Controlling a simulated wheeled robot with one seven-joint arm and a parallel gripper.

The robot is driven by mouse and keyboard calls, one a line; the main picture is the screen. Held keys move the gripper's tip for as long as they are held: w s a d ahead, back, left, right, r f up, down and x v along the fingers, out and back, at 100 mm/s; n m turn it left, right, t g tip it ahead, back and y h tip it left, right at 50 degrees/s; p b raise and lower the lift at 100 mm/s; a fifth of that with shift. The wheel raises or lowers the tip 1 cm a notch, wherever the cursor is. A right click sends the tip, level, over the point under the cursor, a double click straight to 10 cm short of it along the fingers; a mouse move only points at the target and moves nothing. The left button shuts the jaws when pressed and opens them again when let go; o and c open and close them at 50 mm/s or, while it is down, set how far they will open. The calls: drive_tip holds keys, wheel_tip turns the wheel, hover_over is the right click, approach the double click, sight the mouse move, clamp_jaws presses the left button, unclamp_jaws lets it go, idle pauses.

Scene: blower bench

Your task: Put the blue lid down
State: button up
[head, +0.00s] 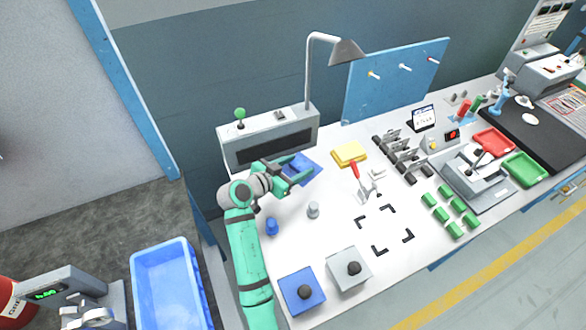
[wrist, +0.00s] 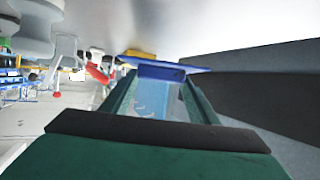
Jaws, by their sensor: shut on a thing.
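My gripper (head: 291,176) is over the back left of the bench, in front of the grey console. It is shut on the blue lid (head: 304,166), a flat blue plate that shows just beyond the fingers. In the wrist view the blue lid (wrist: 165,71) lies across the tips of my gripper (wrist: 160,88), seen nearly edge-on.
A grey console (head: 270,140) with a green knob stands behind. A yellow block (head: 350,153) is right of the lid. A blue cylinder (head: 272,226), a grey cylinder (head: 313,210), a blue box (head: 293,283) and a grey box (head: 343,262) stand nearer. Black corner marks (head: 388,208) surround clear bench.

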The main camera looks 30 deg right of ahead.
sight(291, 175)
drive_tip(key=shift+w+f, duration=0.3)
drive_tip(key=shift+f, duration=0.1)
drive_tip(key=f, duration=0.3)
drive_tip(key=shift+w+f, duration=0.15)
drive_tip(key=shift+w, duration=0.1)
drive_tip(key=shift+s, duration=0.15)
drive_tip(key=shift+f, duration=0.1)
drive_tip(key=o, duration=1.1)
drive_tip(key=shift+c, duration=0.2)
